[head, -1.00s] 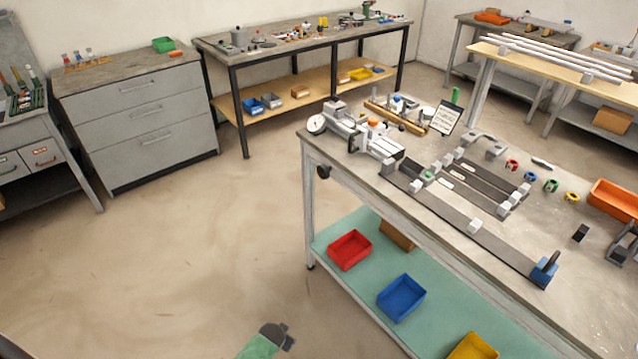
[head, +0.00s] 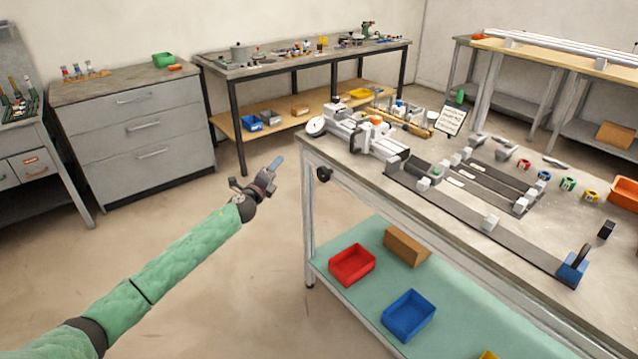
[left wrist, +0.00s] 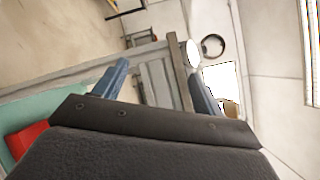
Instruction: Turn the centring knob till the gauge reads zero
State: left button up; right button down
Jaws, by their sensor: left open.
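A black knob (head: 323,174) sits on the front side of the workbench, just below its top at the left corner. A round white-faced gauge (head: 316,127) stands at the left end of the grey clamping fixture (head: 362,135) on the bench. Its reading is too small to tell. My left gripper (head: 275,165) is in the air left of the knob, apart from it and from the bench. In the left wrist view, its two blue fingers (left wrist: 157,85) are spread with nothing held between them. I cannot make out the knob there. My right gripper is out of view.
The bench top (head: 455,235) carries dark rails, grey blocks and coloured rings. A red bin (head: 352,265) and a blue bin (head: 409,315) stand on its lower shelf. Grey drawers (head: 140,130) stand at the back left. The floor (head: 230,290) left of the bench is clear.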

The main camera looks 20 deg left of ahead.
pick_arm(q)
jog(key=s+d+m+g+h, duration=0.1)
jog(key=s+d+m+h, duration=0.1)
jog(key=d+m+h, duration=0.35)
jog(key=m+g+h, duration=0.3)
jog(key=m, duration=1)
send_near(321, 176)
jog(key=w, duration=0.1)
jog(key=shift+y, duration=0.25)
jog(key=p+x, duration=0.1)
jog(key=x, duration=0.6)
jog(key=shift+w+d+r, duration=0.1)
jog(key=shift+d, duration=0.25)
jog(key=shift+w+d, duration=0.3)
jog(key=shift+w, duration=0.1)
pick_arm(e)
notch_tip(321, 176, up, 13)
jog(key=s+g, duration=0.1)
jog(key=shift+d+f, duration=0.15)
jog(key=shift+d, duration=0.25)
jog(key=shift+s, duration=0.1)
pick_arm(q)
jog(key=c, duration=0.9)
